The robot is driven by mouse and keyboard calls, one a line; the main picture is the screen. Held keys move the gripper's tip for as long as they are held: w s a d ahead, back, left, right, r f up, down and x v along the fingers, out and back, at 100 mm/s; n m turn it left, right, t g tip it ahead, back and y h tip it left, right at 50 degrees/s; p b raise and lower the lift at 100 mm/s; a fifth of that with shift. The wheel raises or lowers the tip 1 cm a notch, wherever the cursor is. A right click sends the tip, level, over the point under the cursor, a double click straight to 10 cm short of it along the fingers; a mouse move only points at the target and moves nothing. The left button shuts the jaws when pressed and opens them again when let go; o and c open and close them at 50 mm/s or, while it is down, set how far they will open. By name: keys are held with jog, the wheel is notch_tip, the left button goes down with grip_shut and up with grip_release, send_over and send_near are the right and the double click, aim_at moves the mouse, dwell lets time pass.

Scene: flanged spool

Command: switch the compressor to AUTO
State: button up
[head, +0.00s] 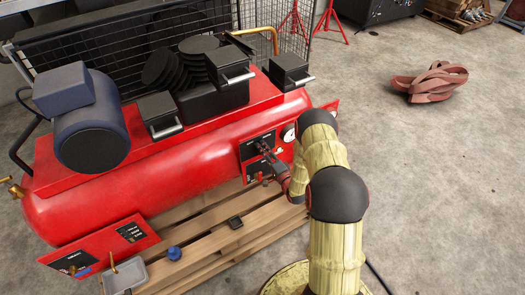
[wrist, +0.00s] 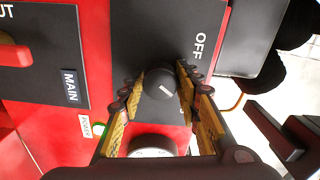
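The selector knob (wrist: 160,84) is round and black with a short white pointer line, and it sits on a dark panel plate (wrist: 150,30) on the red compressor (head: 180,175). The word OFF (wrist: 198,46) is printed beside it at upper right; another marking near the right finger is mostly hidden. My gripper (wrist: 160,82) has its two yellow-padded fingers on either side of the knob, with what look like narrow gaps. In the head view my gripper (head: 266,160) is at the control panel, and the knob is not clear there.
A gauge (wrist: 152,147) shows between my fingers. The compressor rests on a wooden pallet (head: 205,250); a coiled red strap (head: 430,84) lies on open concrete floor.

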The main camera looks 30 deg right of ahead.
jog(key=shift+o, duration=1.4)
jog(key=s, duration=1.2)
jog(key=shift+d, duration=0.15)
